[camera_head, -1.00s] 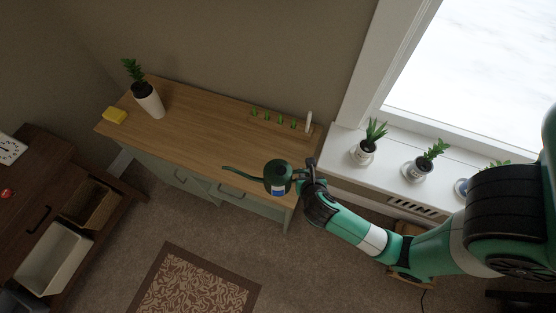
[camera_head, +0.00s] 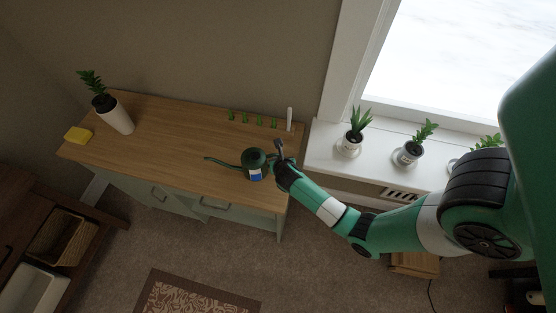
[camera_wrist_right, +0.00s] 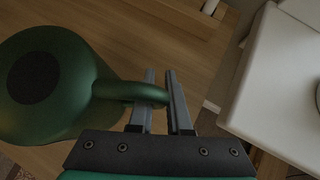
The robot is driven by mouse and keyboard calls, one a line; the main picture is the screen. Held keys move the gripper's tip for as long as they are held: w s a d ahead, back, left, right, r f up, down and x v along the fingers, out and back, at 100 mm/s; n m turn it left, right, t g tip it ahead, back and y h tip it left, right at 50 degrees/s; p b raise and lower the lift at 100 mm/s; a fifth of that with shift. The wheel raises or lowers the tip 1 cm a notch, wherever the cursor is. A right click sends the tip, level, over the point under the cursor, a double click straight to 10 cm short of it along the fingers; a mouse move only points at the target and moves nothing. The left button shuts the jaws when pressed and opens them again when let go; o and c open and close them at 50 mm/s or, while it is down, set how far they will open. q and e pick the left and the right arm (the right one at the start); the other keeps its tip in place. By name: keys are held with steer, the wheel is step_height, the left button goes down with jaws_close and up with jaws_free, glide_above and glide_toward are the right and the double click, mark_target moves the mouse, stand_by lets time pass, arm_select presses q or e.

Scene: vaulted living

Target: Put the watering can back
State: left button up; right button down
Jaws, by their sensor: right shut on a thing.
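The dark green watering can (camera_head: 255,164) has a long spout pointing left and a blue and white label on its side. In the head view it appears over the right front part of the wooden sideboard top (camera_head: 180,130). My right gripper (camera_head: 279,158) is shut on its handle. In the right wrist view the can (camera_wrist_right: 45,85) fills the left side, and its handle runs between the two fingers of my right gripper (camera_wrist_right: 160,95). The wood lies behind the can there; I cannot tell whether the can touches it. My left gripper is not in view.
A white vase with a plant (camera_head: 117,115) and a yellow sponge (camera_head: 78,135) are at the sideboard's left end. Several small green items and a white upright piece (camera_head: 289,118) stand along its back right. Potted plants (camera_head: 351,142) line the white windowsill (camera_head: 323,152).

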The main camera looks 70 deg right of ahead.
steer(key=shift+w+f, duration=0.1)
steer(key=shift+f, duration=0.1)
steer(key=c, duration=0.9)
jaws_free()
steer(key=shift+o, duration=0.2)
steer(key=shift+f, duration=0.1)
steer(key=shift+a+r+p, duration=0.15)
steer(key=shift+r+p, duration=0.15)
steer(key=shift+r, duration=0.1)
steer(key=p+v, duration=0.4)
steer(key=v, duration=0.7)
steer(key=shift+s+a+p, duration=0.2)
steer(key=shift+s+p, duration=0.05)
steer(key=shift+p, duration=0.05)
